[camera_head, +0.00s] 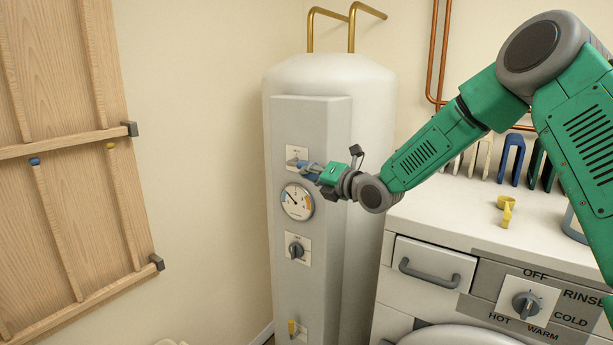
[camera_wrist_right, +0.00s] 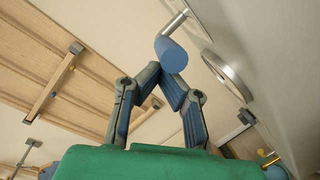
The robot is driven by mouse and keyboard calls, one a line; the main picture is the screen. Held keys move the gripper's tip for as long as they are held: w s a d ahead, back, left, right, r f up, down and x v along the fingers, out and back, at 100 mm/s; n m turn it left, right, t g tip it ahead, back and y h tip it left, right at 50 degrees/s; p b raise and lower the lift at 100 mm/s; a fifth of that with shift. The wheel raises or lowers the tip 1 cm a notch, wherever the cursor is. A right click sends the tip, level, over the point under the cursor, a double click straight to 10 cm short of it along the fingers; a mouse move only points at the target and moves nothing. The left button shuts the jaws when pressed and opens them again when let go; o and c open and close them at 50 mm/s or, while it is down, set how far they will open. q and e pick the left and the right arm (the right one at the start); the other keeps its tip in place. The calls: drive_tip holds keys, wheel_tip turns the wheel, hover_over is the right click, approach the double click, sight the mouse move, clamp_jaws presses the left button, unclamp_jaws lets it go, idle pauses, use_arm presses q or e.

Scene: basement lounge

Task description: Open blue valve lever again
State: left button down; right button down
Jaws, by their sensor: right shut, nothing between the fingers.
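The blue valve lever (camera_head: 303,165) is on the upper part of the grey panel on the white water tank, just above the round gauge. In the right wrist view the blue lever (camera_wrist_right: 172,55) shows a rounded blue grip on a thin metal stem. My right gripper (camera_head: 316,171) is at the lever, coming in from the right. In the wrist view its fingertips (camera_wrist_right: 163,82) are together, with nothing seen between them. The lever's grip is just beyond the tips; I cannot tell whether they touch. The gripper partly hides the lever in the head view. My left gripper is out of view.
The gauge (camera_head: 297,201), a dark knob (camera_head: 296,250) and a yellow lever (camera_head: 292,328) are below on the panel. A white washer (camera_head: 470,225) with a yellow clip (camera_head: 506,209) stands right. A wooden rack (camera_head: 75,170) hangs left.

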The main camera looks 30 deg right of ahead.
drive_tip(key=w+a+r+g+p, duration=0.1)
drive_tip(key=w+r+g+p, duration=0.2)
drive_tip(key=r+p, duration=0.3)
drive_tip(key=shift+w+a+r+n+g+h+p, duration=0.2)
drive_tip(key=shift+w+r+n+g+h+p, duration=0.15)
drive_tip(key=shift+r, duration=0.4)
drive_tip(key=shift+s+r+p, duration=0.1)
drive_tip(key=shift+r+p, duration=0.5)
drive_tip(key=shift+r, duration=0.05)
